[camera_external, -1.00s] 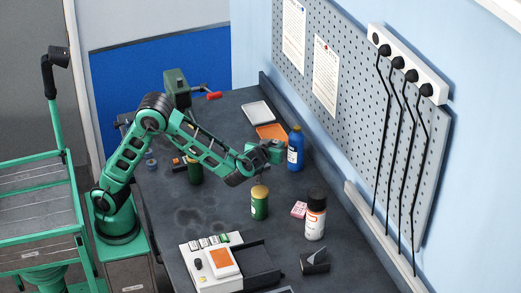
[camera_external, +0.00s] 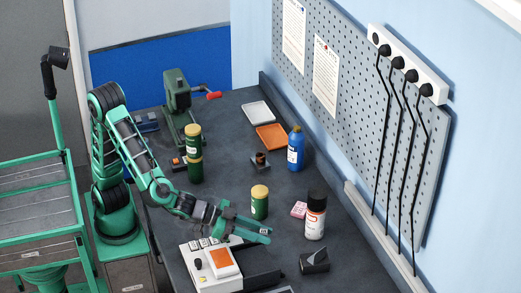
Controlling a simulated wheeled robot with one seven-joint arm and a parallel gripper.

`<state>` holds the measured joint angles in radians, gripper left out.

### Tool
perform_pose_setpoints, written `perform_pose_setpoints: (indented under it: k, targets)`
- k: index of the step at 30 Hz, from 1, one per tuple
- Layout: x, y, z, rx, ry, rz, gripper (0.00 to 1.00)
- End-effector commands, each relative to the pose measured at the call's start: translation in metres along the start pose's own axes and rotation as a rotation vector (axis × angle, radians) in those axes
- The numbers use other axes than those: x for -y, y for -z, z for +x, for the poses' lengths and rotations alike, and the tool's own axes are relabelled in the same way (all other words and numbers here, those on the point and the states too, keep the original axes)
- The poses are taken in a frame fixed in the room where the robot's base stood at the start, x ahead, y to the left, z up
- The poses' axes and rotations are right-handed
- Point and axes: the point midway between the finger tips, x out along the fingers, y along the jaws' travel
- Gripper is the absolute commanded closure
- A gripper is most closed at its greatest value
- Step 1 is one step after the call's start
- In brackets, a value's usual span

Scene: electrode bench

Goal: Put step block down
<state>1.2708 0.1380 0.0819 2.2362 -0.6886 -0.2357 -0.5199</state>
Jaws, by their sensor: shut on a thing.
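My gripper (camera_external: 265,236) is low at the front middle of the bench, pointing right, above the back of the dark tray of the white device. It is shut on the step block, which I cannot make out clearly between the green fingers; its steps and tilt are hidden. I cannot tell whether it touches anything below.
The white device (camera_external: 196,277) with its dark tray (camera_external: 262,268) lies below the gripper. Close by stand a green yellow-capped jar (camera_external: 260,206), a white bottle (camera_external: 315,219) and a dark wedge-topped block (camera_external: 314,264). A small dark stand (camera_external: 260,167) and blue bottle (camera_external: 295,153) are farther back.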

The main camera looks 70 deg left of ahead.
Motion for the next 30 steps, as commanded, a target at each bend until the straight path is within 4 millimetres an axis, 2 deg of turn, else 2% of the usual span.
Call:
perform_pose_setpoints:
  k: [1,3,6,9,13,30]
  targets:
    - [-0.020,-0.001,-0.011,-0.002,-0.051,0.018,1.00]
    - [-0.042,-0.003,-0.024,-0.002,-0.108,0.041,1.00]
    - [-0.065,-0.006,-0.039,-0.002,-0.169,0.067,1.00]
    - [-0.078,-0.008,-0.048,-0.002,-0.206,0.084,1.00]
    - [-0.085,-0.010,-0.053,-0.001,-0.227,0.092,1.00]
    - [-0.084,-0.009,-0.052,-0.001,-0.223,0.090,1.00]
